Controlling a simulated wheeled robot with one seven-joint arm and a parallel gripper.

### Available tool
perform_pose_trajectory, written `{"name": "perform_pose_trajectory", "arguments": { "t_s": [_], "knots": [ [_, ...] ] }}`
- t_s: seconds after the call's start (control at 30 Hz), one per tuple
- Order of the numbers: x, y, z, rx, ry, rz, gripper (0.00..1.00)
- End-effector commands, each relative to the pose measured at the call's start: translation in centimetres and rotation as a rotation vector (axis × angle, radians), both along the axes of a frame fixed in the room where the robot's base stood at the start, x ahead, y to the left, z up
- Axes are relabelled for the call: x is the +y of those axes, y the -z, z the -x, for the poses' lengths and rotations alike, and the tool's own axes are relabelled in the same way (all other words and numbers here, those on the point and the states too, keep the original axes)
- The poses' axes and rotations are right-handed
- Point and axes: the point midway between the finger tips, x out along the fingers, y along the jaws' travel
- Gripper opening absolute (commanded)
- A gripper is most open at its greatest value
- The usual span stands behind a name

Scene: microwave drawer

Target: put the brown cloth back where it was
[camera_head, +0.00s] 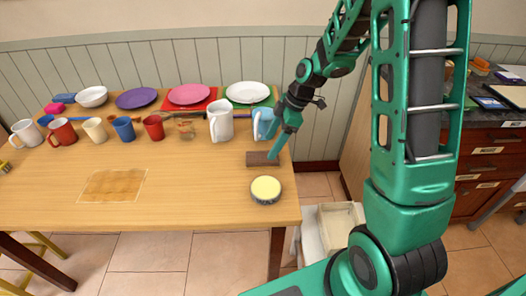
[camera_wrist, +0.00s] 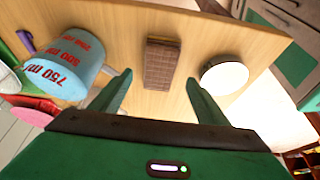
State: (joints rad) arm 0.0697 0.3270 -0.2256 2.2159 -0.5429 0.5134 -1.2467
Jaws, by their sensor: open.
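A dark brown ribbed oblong (camera_head: 262,159), which looks like the folded brown cloth, lies on the wooden table near its right end. In the wrist view the brown cloth (camera_wrist: 161,66) lies ahead of the fingertips, between their lines. My gripper (camera_wrist: 158,80) is open and empty, with one finger to each side. In the head view my gripper (camera_head: 277,154) is just above the right end of the cloth. I cannot tell whether it touches it. A brownish square patch with a pale outline (camera_head: 113,186) is on the table's left part.
A round pale-yellow-topped tin (camera_head: 266,190) stands in front of the cloth. A blue measuring jug (camera_wrist: 72,66) and a white pitcher (camera_head: 220,121) stand close behind. Several mugs and plates line the back. The table's front middle (camera_head: 195,190) is clear.

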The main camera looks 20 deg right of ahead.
Motion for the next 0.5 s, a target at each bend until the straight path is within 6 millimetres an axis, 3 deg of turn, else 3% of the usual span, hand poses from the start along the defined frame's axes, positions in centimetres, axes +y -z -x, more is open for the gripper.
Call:
{"name": "perform_pose_trajectory", "arguments": {
  "t_s": [0.2, 0.5],
  "knots": [
    [-1.4, -3.7, 0.3, -0.004, 0.001, 0.0, 0.69],
    [-2.1, -5.5, 0.6, -0.001, -0.001, 0.0, 0.69]
  ]
}}
